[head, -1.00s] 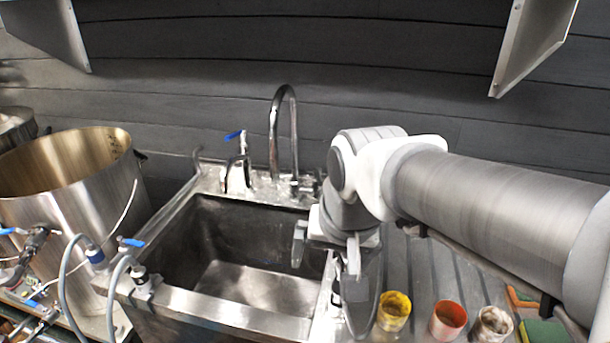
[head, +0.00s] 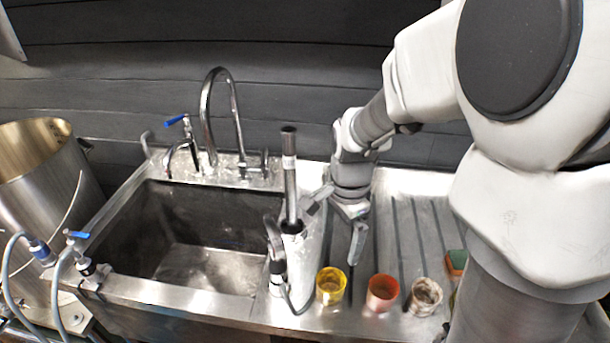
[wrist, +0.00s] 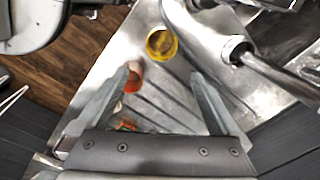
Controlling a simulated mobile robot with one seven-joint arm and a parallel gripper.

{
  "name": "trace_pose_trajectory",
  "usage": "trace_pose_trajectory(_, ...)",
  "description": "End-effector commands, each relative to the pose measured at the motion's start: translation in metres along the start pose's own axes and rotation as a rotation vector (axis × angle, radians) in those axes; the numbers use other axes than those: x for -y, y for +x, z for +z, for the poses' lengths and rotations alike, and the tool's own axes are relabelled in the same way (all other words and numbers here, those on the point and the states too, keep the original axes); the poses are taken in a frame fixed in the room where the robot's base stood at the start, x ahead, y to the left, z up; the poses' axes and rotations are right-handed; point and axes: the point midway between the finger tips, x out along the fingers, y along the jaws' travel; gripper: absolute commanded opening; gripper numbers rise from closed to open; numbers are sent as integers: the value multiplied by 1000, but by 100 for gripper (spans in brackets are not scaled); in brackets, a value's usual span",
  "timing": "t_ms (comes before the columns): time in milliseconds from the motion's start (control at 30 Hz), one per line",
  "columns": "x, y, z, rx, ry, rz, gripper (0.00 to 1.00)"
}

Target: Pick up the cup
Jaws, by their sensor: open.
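Three small cups stand in a row on the ribbed steel drainboard: a yellow cup (head: 331,285), an orange-red cup (head: 381,293) and a whitish, stained cup (head: 425,297). Which one is meant, I cannot tell. My gripper (head: 338,222) is open and empty above the drainboard, behind the yellow cup. In the wrist view, my gripper's fingers (wrist: 164,72) are spread wide. The yellow cup (wrist: 161,43) shows past the fingertips, between them and apart from them. The orange-red cup (wrist: 133,77) is partly hidden by the left finger.
A tall faucet (head: 222,110) is behind the sink. A large metal pot (head: 60,200) stands far left.

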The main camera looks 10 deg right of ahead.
Motion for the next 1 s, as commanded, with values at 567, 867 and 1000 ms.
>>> trace_pose_trajectory(567,-1,100,1,4,15,10,100)
trace_pose_trajectory(867,1,125,1,2,14,5,100)
trace_pose_trajectory(1000,1,137,3,2,13,7,100)
